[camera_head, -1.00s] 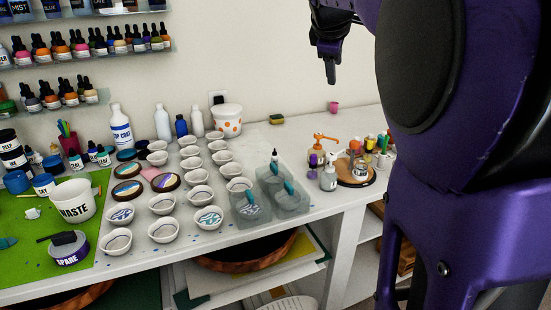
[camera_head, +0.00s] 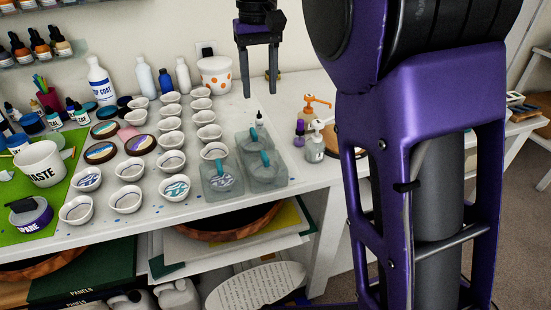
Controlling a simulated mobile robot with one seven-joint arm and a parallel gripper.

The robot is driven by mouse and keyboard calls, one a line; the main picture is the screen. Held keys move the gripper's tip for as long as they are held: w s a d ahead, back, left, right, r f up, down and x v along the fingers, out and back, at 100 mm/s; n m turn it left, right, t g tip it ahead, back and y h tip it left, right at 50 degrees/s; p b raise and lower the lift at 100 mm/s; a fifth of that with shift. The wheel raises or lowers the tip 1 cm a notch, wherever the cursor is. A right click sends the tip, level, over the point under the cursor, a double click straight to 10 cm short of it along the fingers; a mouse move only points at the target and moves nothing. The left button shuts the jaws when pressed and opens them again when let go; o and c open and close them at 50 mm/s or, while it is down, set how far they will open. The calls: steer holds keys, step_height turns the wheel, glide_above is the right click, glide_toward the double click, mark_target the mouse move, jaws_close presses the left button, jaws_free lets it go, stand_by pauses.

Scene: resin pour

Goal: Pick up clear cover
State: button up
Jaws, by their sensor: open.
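The left clear cover (camera_head: 209,189) sits over a bowl with a blue-and-white swirl. The right clear cover (camera_head: 275,177) is boxy and see-through; I cannot tell whether anything is under it. My gripper (camera_head: 260,95) is open and empty, its two dark fingers pointing down. In the picture it is above and behind the covers, apart from them.
Rows of white bowls (camera_head: 128,199) fill the table left of the covers. A spotted tub (camera_head: 215,75) is at the back. My arm hides the table's right part.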

steer(key=b, duration=0.3)
glide_above(265, 155)
steer(key=f, duration=1.2)
steer(key=shift+s+a, duration=0.35)
steer(key=shift+a, duration=0.05)
steer(key=shift+w+d+f+b, duration=0.1)
steer(key=shift+f+b, duration=0.15)
steer(key=shift+f, duration=0.65)
steer(key=shift+w+d+f+b, duration=0.1)
steer(key=shift+w+f+b, duration=0.1)
steer(key=shift+f, duration=0.7)
steer(key=shift+w+d+f+b, duration=0.1)
steer(key=shift+f+b, duration=0.15)
steer(key=shift+f, duration=0.65)
jaws_close()
